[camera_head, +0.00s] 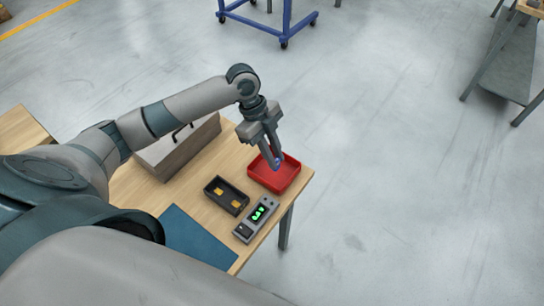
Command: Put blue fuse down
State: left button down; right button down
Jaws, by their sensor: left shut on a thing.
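My left gripper (274,160) points down over the red tray (290,178) at the table's far right corner. It is shut on the blue fuse (278,162), a small blue piece between the fingertips. The fuse is over the tray's inside; I cannot tell whether it touches the tray floor. The fingers hide part of the fuse and of the tray's back wall. My right gripper does not show.
A black tray (219,188) with yellow pieces and a grey device (258,217) with green lights lie near the red tray. A grey box (178,152) with a black handle stands behind. A blue mat (192,240) lies at the front of the wooden table (150,193).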

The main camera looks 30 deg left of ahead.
pick_arm(q)
jog(key=shift+w+a+f, duration=0.55)
jog(key=shift+w+a, duration=0.15)
jog(key=shift+f+p, duration=1.05)
jog(key=shift+f, duration=1)
jog(key=c, duration=1.6)
grip_release()
